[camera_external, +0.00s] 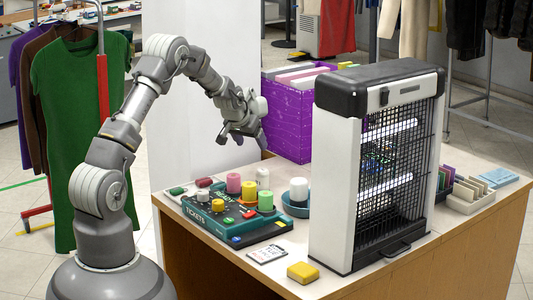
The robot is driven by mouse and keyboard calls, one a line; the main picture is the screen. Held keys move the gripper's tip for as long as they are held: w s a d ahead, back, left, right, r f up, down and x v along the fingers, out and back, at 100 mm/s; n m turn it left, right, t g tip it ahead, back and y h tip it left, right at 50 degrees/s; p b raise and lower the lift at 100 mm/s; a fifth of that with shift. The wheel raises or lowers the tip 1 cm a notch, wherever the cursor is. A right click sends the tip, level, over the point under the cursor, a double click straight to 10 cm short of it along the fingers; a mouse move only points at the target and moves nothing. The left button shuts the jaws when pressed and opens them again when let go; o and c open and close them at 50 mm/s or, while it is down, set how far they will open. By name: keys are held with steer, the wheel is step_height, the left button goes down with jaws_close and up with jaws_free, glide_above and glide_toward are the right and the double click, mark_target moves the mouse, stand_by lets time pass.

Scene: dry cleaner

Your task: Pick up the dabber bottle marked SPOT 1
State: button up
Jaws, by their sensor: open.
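A teal box marked TICKETS (222,226) lies in front of and partly under the cylinders. A purple bin (287,122) stands close right of my gripper. A tall caged appliance (385,165) blocks the right. A yellow block (303,272) and a small card (267,253) lie in front.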

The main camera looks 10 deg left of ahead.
glide_above(261, 170)
steer(key=s+a, duration=0.2)
steer(key=s, duration=0.1)
step_height(261, 170, down, 5)
steer(key=b+x, duration=0.1)
steer(key=x, duration=0.1)
steer(key=b+x, duration=0.1)
steer(key=x, duration=0.2)
steer(key=b+x, duration=0.1)
steer(key=x, duration=0.1)
steer(key=shift+s+d+f+b, duration=0.2)
steer(key=shift+d+f+b, duration=0.2)
steer(key=shift+d+f, duration=0.05)
steer(key=shift+r, duration=0.1)
